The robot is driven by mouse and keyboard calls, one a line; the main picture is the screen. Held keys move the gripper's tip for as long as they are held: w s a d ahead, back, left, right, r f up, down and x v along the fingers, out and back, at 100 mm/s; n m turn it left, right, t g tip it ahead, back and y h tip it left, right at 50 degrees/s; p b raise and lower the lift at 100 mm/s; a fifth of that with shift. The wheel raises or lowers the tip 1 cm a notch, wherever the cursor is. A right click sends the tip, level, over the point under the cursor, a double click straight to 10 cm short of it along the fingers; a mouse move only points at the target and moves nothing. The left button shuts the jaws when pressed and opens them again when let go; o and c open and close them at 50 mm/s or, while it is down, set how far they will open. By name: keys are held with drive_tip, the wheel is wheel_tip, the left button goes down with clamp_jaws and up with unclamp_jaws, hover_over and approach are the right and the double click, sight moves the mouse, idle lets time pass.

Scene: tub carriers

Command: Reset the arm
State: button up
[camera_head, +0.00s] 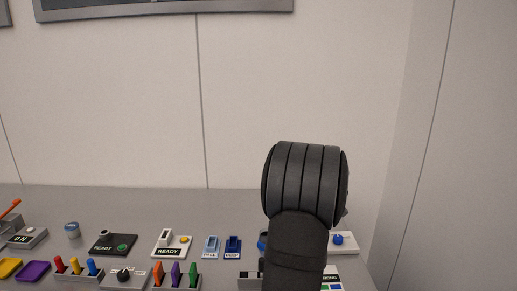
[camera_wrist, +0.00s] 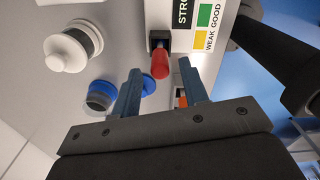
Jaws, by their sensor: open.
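My gripper (camera_wrist: 161,95) is open in the wrist view, its two blue-grey fingers apart with nothing held between them. Beyond the fingertips is a red knob (camera_wrist: 160,64) on a dark slot, beside a panel with STRONG-type lettering and a green and yellow label (camera_wrist: 203,15). In the head view my dark arm stands up from the bottom right and hides the gripper and part of the table behind it.
The grey table (camera_head: 150,205) carries a row of small devices: a black READY box (camera_head: 114,244), a white READY box (camera_head: 172,243), blue blocks (camera_head: 233,246), colored pegs (camera_head: 76,266) and a purple tray (camera_head: 33,271). A white round part (camera_wrist: 73,46) and a blue-topped jar (camera_wrist: 101,95) stand near the gripper. The table's back strip is clear.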

wheel_tip(320, 180, down, 3)
drive_tip(key=shift+r, duration=0.1)
drive_tip(key=shift+w+r, duration=0.1)
drive_tip(key=shift+r, duration=0.2)
wheel_tip(320, 180, up, 10)
drive_tip(key=shift+r, duration=0.1)
wheel_tip(320, 180, down, 11)
drive_tip(key=shift+f, duration=0.2)
wheel_tip(320, 180, up, 4)
drive_tip(key=shift+f, duration=0.25)
drive_tip(key=s+d+r, duration=0.7)
drive_tip(key=s+d, duration=0.1)
drive_tip(key=s, duration=0.1)
drive_tip(key=w+a+f, duration=0.3)
drive_tip(key=w+a, duration=1.8)
drive_tip(key=w, duration=0.1)
drive_tip(key=shift+w+f, duration=0.15)
drive_tip(key=shift+w, duration=0.25)
